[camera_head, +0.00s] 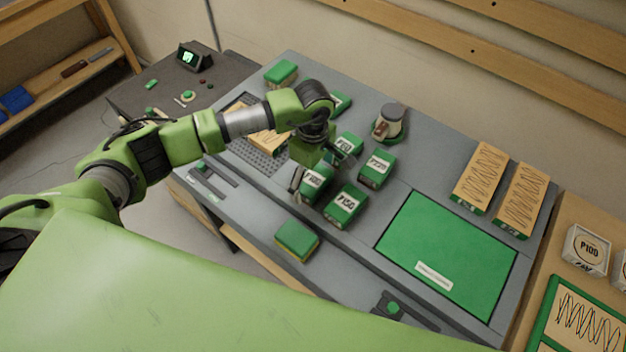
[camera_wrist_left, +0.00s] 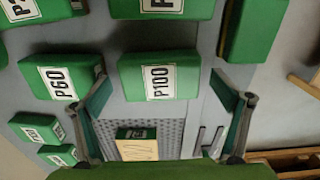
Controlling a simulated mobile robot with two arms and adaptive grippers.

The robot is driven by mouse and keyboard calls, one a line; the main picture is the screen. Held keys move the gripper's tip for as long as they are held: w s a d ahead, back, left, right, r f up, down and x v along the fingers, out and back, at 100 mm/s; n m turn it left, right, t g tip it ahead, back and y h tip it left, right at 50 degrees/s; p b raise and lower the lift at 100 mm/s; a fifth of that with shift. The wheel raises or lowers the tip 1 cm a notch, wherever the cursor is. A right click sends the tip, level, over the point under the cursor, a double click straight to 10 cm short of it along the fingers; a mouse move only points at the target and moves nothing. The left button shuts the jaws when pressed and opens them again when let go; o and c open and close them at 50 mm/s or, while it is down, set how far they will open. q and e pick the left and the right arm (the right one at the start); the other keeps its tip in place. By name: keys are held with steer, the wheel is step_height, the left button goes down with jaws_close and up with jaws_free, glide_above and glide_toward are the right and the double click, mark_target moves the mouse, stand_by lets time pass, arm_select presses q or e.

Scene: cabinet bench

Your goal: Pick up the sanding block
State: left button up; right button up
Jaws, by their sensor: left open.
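Several green sanding blocks with white grit labels lie on the grey bench: P100 (camera_head: 315,182), P150 (camera_head: 346,203), P220 (camera_head: 377,168) and P60 (camera_head: 345,146). The task does not say which block is meant. My left gripper (camera_head: 319,170) is open and points down at the P100 block, with its fingers to either side in the head view. In the left wrist view the P100 block (camera_wrist_left: 160,76) sits between the fingertips of the open gripper (camera_wrist_left: 163,84), with gaps on both sides. The P60 block (camera_wrist_left: 58,76) lies just left of one finger. My right gripper is not in view.
A green and yellow block (camera_head: 297,238) lies near the bench front; another (camera_head: 281,72) is at the back. A green mat (camera_head: 447,255) and wavy-marked tan blocks (camera_head: 481,176) are to the right. A round grey-topped object (camera_head: 391,118) stands behind the blocks.

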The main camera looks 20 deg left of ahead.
mark_target(313, 178)
arm_select(q)
steer(key=c, duration=1.3)
steer(key=shift+r, duration=0.15)
steer(key=shift+w+r, duration=0.1)
steer(key=shift+r, duration=0.2)
step_height(313, 178, up, 2)
steer(key=shift+r+b, duration=0.15)
steer(key=shift+b, duration=0.4)
steer(key=s+r+b, duration=0.1)
steer(key=s+r, duration=0.1)
steer(key=s+r+b, duration=0.1)
steer(key=s+r, duration=0.1)
steer(key=shift+a+r, duration=0.1)
steer(key=shift+a, duration=0.1)
steer(key=shift+s+a+r+b, duration=0.15)
steer(key=shift+s+r+b, duration=0.65)
steer(key=shift+s, duration=0.9)
steer(key=shift+s+a+r+b, duration=0.1)
steer(key=shift+s+r+b, duration=0.3)
steer(key=shift+s+r, duration=1)
steer(key=shift+s+a+r+b, duration=0.15)
steer(key=shift+s+r+b, duration=0.45)
steer(key=shift+s, duration=1.4)
